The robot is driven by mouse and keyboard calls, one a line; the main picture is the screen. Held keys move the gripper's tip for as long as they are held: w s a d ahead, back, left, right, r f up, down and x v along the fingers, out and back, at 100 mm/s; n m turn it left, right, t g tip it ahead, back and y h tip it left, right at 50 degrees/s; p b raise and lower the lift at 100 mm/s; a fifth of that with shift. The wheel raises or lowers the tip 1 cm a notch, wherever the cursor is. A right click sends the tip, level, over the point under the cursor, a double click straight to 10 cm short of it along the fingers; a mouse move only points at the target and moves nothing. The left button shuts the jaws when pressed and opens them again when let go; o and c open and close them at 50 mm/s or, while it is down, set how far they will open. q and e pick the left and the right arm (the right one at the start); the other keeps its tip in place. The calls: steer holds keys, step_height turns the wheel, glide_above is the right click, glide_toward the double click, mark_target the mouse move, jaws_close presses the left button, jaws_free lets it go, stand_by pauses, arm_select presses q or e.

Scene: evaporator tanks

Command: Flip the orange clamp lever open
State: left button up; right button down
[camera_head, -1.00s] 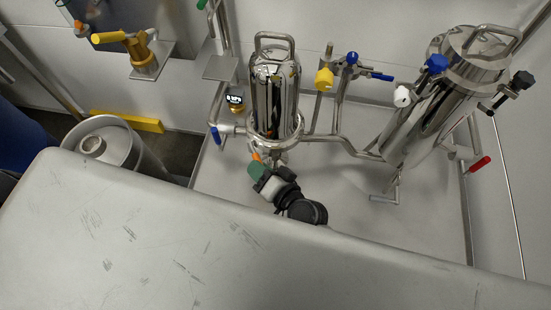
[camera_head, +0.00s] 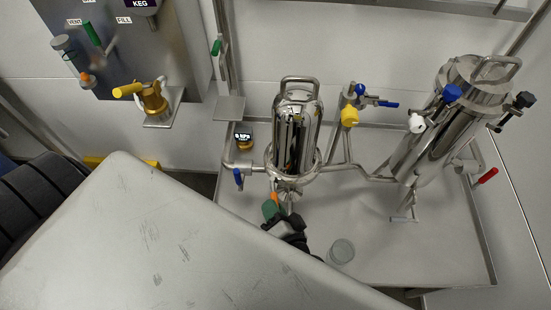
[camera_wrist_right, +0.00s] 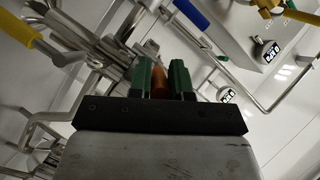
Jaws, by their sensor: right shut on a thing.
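The orange clamp lever (camera_head: 275,198) is below the left steel filter housing (camera_head: 297,135), and only a small part of it shows in the head view. My right gripper (camera_head: 271,208), with green fingertips, is at the lever. In the right wrist view the orange lever (camera_wrist_right: 159,82) sits between the two green fingertips (camera_wrist_right: 160,78), which are shut on it. The far end of the lever and the clamp itself are largely hidden. My left gripper is not in view.
A second steel housing (camera_head: 440,125) leans at the right, with blue, white, black and red handles. Steel pipes join the housings above a metal tray (camera_head: 385,262). A clear glass (camera_head: 341,251) stands beside my right arm. A gauge (camera_head: 243,137) is left of the housing.

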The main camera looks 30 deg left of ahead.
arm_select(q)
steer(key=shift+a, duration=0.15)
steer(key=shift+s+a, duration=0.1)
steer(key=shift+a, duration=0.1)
arm_select(e)
steer(key=c, duration=1.1)
jaws_free()
steer(key=shift+o, duration=0.2)
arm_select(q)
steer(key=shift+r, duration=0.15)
arm_select(e)
steer(key=v, duration=1)
steer(key=shift+s+d, duration=0.2)
steer(key=shift+d, duration=0.1)
steer(key=shift+w+r, duration=0.1)
steer(key=shift+r, duration=0.05)
